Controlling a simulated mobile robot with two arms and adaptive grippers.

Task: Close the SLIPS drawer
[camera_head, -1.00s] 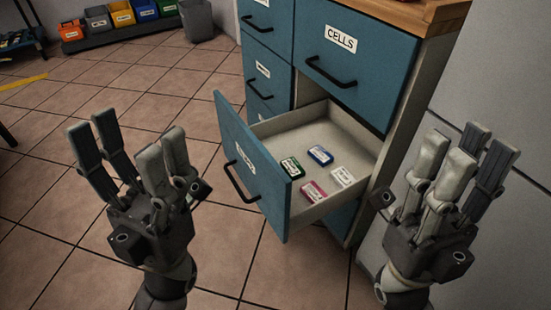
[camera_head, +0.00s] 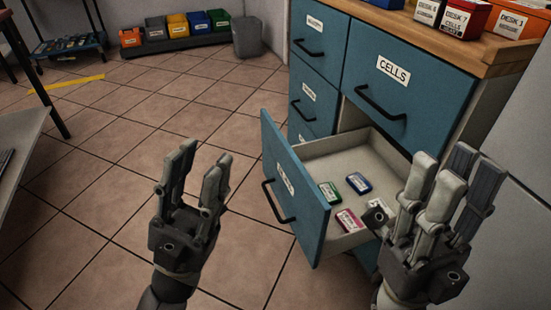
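An open drawer (camera_head: 281,160) with a blue front sticks out of the blue cabinet below the CELLS drawer (camera_head: 405,77). Its label (camera_head: 285,178) is too oblique to read clearly. A black bar handle (camera_head: 276,202) is on its front. Inside lie small green (camera_head: 330,192), blue (camera_head: 358,183), pink (camera_head: 349,219) and white (camera_head: 380,207) items. My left gripper (camera_head: 198,165) is open and empty, left of the drawer front and apart from it. My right gripper (camera_head: 443,172) is open and covers part of the drawer's right side in the picture; contact cannot be told.
Other closed drawers (camera_head: 316,100) are in the cabinet. Labelled boxes (camera_head: 464,20) stand on its wooden top (camera_head: 500,63). A grey bench edge (camera_head: 22,150) is at the left. Coloured bins (camera_head: 177,26) and a grey bin (camera_head: 247,37) stand at the back. The tiled floor between is clear.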

